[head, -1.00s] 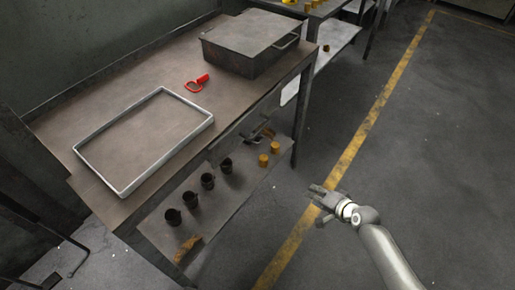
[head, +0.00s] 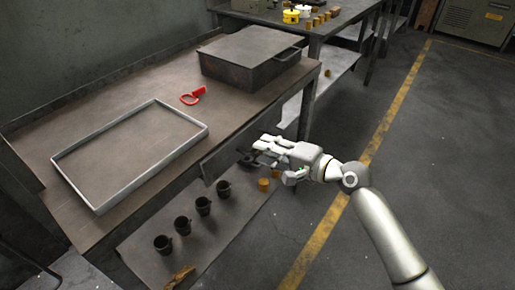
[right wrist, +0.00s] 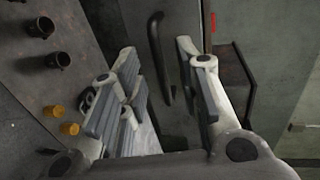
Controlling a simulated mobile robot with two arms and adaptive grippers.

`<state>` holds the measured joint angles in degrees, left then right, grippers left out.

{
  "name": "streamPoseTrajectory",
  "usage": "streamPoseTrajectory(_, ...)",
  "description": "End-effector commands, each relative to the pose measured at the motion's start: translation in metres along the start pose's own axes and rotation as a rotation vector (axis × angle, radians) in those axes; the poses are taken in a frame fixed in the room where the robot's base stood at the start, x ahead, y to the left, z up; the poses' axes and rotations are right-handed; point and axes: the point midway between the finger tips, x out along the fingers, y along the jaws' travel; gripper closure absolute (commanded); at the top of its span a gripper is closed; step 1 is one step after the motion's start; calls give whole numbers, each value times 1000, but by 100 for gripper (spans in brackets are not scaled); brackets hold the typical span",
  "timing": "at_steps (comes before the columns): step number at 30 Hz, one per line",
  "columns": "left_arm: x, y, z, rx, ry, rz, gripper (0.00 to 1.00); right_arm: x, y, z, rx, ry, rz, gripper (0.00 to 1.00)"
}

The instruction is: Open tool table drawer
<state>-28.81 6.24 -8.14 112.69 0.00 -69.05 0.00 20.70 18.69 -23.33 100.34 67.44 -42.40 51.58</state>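The tool table (head: 130,95) has a brown top, with a grey drawer front (head: 222,158) below its front edge. In the right wrist view, the drawer front (right wrist: 180,120) fills the middle. Its dark bar handle (right wrist: 158,60) runs up and down in that picture. My right gripper (head: 262,152) is in front of the drawer and hides part of it in the head view. In the right wrist view, my right gripper (right wrist: 158,85) is open, with its fingers apart on either side of the handle and nothing gripped. The drawer looks shut. My left gripper is not in view.
The tabletop holds an empty metal tray (head: 85,200), a red tool (head: 193,96) and a dark metal box (head: 250,72). The lower shelf (head: 215,235) carries several dark cups and yellow pieces. Floor (head: 440,160) to the right is clear.

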Motion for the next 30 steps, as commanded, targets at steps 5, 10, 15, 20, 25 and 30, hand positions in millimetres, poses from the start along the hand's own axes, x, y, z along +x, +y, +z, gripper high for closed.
streamPoseTrajectory(5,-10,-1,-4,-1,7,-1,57,26,1,0,0,-1,0,69)
streamPoseTrajectory(10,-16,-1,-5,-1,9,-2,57,36,0,0,-2,1,1,69)
streamPoseTrajectory(15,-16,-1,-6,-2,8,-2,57,37,0,0,-2,1,1,69)
streamPoseTrajectory(20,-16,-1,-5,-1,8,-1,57,37,0,0,-2,1,1,77)
streamPoseTrajectory(25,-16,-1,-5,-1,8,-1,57,37,0,0,-2,1,1,98)
streamPoseTrajectory(30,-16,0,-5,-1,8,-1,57,37,0,0,-2,1,1,100)
